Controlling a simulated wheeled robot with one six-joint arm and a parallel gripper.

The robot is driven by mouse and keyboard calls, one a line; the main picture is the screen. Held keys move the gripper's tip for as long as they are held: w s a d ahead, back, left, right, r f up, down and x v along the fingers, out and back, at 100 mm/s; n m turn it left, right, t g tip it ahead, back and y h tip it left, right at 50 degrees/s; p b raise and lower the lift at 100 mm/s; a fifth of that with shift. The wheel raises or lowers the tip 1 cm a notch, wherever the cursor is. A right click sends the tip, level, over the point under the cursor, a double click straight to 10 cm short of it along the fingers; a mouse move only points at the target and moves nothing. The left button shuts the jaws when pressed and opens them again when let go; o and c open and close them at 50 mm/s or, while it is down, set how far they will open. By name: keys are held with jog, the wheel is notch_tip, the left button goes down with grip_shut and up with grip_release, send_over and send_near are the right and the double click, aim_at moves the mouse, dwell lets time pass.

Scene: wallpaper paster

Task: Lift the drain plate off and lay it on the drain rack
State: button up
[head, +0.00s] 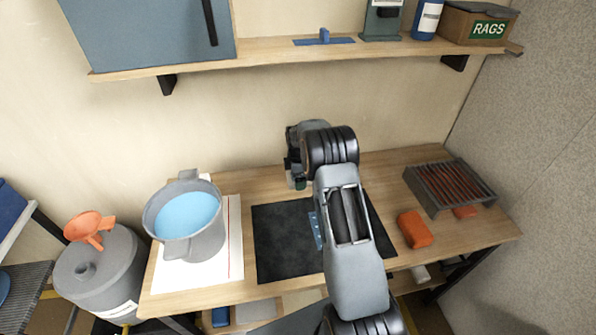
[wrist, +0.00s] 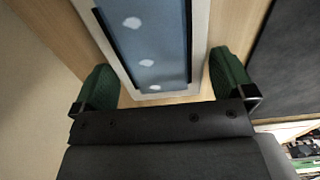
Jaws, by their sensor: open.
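In the wrist view a long blue plate (wrist: 150,50) with pale round spots lies in a light grey frame (wrist: 198,45) with dark inner edges. It looks like the drain plate, but I cannot be sure. My gripper (wrist: 163,82) is open, its green fingers on either side of the frame. I cannot tell whether they touch it. In the head view my gripper (head: 297,172) is over the back of the bench, and my arm hides what lies right of it. The drain rack (head: 430,192), grey with orange-brown bars, stands at the back right of the bench.
A grey bucket of blue liquid (head: 207,240) stands on white sheets at the left. A black mat (head: 280,240) covers the middle, with a small blue holed piece (head: 316,230) beside my arm. An orange block (head: 414,229) lies before the rack. A shelf (head: 270,50) hangs above.

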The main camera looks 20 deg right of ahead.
jog(key=shift+c, duration=0.2)
jog(key=c, duration=0.8)
